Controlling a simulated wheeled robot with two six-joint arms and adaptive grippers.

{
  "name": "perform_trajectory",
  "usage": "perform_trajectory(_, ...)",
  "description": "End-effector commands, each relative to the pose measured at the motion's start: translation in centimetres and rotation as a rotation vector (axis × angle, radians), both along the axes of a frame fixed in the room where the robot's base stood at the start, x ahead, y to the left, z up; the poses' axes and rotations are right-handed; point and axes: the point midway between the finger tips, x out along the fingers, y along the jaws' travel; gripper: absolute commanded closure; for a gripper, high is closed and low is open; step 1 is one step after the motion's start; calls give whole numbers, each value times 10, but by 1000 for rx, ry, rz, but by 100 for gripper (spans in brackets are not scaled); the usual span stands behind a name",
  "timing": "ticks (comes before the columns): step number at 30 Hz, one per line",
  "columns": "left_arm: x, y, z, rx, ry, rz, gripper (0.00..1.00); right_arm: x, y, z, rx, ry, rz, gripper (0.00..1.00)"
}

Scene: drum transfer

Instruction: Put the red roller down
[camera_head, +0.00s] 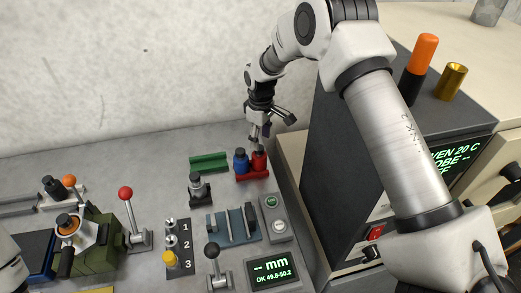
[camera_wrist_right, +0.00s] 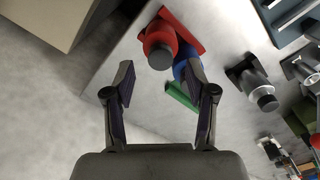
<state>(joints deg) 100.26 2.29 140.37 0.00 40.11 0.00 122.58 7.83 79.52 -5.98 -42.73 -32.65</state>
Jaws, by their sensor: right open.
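The red roller (camera_head: 259,162) stands upright in a red holder (camera_head: 253,176), to the right of a blue roller (camera_head: 241,161) in the same holder. My right gripper (camera_head: 260,140) is open just above the red roller. In the right wrist view, the red roller (camera_wrist_right: 160,42) with its dark end lies ahead of the fingers of the right gripper (camera_wrist_right: 160,82), and nothing is between them. The blue roller (camera_wrist_right: 184,66) is partly hidden behind the right finger there. My left gripper is not in view.
A green holder (camera_head: 209,162) lies empty left of the red holder. A dark-capped roller (camera_head: 198,187), a slotted blue fixture (camera_head: 231,227), a button box (camera_head: 275,217) and levers stand in front. A tall dark oven cabinet (camera_head: 340,150) rises at the right.

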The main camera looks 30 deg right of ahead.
Motion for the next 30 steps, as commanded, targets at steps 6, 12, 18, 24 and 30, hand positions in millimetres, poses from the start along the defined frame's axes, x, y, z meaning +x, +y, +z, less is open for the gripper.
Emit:
perform_trajectory(6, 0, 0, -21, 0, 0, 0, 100, 0, 0, 51, 0, -4, -1, 44)
perform_trajectory(12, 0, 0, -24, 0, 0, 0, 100, -1, 0, 72, 0, 1, 0, 44)
perform_trajectory(18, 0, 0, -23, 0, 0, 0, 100, -1, 0, 73, 0, 1, 0, 44)
perform_trajectory(24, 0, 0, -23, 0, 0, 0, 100, -1, 0, 72, -1, 1, 0, 44)
perform_trajectory(30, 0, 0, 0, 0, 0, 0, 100, 0, 0, 96, 0, 0, 0, 44)
